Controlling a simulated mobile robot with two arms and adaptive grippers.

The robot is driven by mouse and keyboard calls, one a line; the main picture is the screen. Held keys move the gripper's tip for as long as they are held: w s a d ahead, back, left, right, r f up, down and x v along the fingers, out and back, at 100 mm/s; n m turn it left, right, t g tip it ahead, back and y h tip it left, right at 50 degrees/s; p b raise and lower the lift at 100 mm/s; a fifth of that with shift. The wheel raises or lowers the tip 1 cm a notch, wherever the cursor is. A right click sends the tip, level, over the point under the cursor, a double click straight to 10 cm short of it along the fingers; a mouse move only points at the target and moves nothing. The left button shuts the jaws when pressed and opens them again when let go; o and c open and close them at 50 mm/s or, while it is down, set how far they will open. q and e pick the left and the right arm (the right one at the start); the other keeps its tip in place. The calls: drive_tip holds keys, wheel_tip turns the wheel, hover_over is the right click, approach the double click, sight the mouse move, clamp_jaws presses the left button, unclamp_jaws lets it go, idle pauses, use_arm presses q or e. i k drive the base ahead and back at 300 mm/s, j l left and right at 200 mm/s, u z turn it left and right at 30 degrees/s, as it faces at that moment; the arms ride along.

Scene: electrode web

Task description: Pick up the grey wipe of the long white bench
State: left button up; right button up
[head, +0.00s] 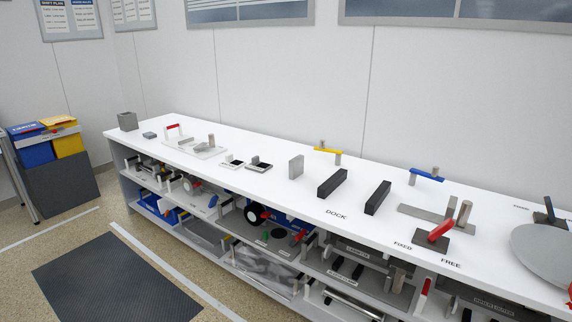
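The long white bench (240,150) runs from the back left to the lower right along the wall. A small, flat, dark grey piece (149,135) lies near its far left end, beside a grey box (127,121); it looks like the grey wipe, but it is too small to be sure. Nothing covers it. Neither of my grippers is in view.
On the bench stand a white plate with a red handle (173,127), two black blocks (332,183), a grey block (296,166) and a grey disc (545,252). Shelves below are full. A dark mat (115,280) lies on open floor in front.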

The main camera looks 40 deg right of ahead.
sight(149, 135)
drive_tip(key=i+l+z, duration=0.25)
drive_tip(key=i+z, duration=0.2)
drive_tip(key=i+l+z, duration=0.1)
drive_tip(key=i+z, duration=0.35)
drive_tip(key=i, duration=0.75)
